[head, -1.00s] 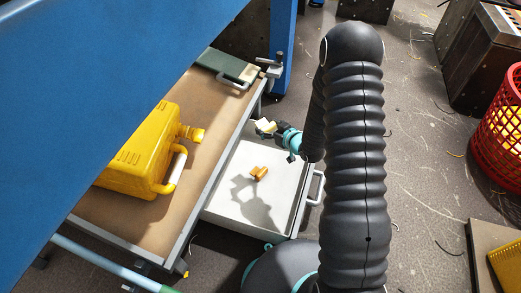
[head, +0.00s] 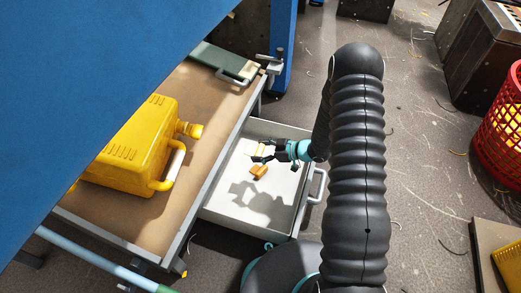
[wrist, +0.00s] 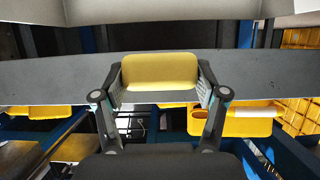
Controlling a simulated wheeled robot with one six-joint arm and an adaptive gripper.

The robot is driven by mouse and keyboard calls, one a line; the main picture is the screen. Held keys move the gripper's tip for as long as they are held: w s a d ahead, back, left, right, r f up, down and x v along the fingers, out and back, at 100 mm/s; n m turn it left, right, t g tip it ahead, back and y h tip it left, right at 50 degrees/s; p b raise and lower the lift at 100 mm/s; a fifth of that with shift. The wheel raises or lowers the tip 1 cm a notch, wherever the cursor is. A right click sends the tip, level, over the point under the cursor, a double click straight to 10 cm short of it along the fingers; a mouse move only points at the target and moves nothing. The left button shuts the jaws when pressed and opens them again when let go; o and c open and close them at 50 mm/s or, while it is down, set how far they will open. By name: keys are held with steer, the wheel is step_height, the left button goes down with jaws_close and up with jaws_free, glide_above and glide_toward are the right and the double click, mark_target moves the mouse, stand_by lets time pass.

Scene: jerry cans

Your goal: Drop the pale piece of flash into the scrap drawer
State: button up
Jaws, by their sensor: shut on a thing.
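The pale yellow piece of flash (wrist: 159,71) is held between the two fingers of my gripper (wrist: 160,92) in the wrist view. In the head view my gripper (head: 264,152) is over the open scrap drawer (head: 232,206), and the pale flash (head: 261,149) shows at its fingertips. The drawer is a light grey tray with a handle on its right side. An orange piece (head: 259,172) lies inside it, with the arm's shadow beside it. The exact height of the flash above the drawer floor is hard to tell.
A yellow jerry can (head: 130,145) lies on the brown bench top (head: 200,110) left of the drawer. A green plate with a handle (head: 222,63) lies at the bench's far end. A blue panel (head: 90,60) covers the upper left. A red basket (head: 500,125) stands at the right.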

mark_target(261, 150)
step_height(261, 150, down, 4)
steer(key=shift+r+b, duration=0.1)
steer(key=shift+b, duration=1)
steer(key=o, duration=1)
steer(key=shift+r, duration=0.1)
step_height(261, 150, up, 10)
steer(key=shift+f, duration=0.1)
steer(key=shift+f, duration=0.1)
